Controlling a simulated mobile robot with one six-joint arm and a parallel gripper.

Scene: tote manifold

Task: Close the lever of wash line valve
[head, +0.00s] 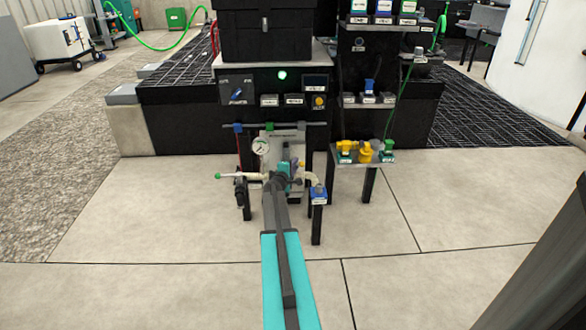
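A pale lever (228,176) with a green knob at its tip sticks out to the left from a low manifold on the front of the black cabinet. It lies about level. It is probably the wash line valve's lever; I can read no label to confirm this. My gripper (285,170) is at the end of my teal and grey arm, in front of the manifold and to the right of the knob. My arm and gripper cover the middle of the manifold. The fingers are too small and overlapped to show whether they are open, or whether they touch anything.
A round gauge (261,147) sits above the pipework. A beige bent pipe (312,177) and a blue labelled block (318,194) are right of my gripper. A small shelf (362,158) with yellow fittings stands further right. The floor (150,220) at left is clear.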

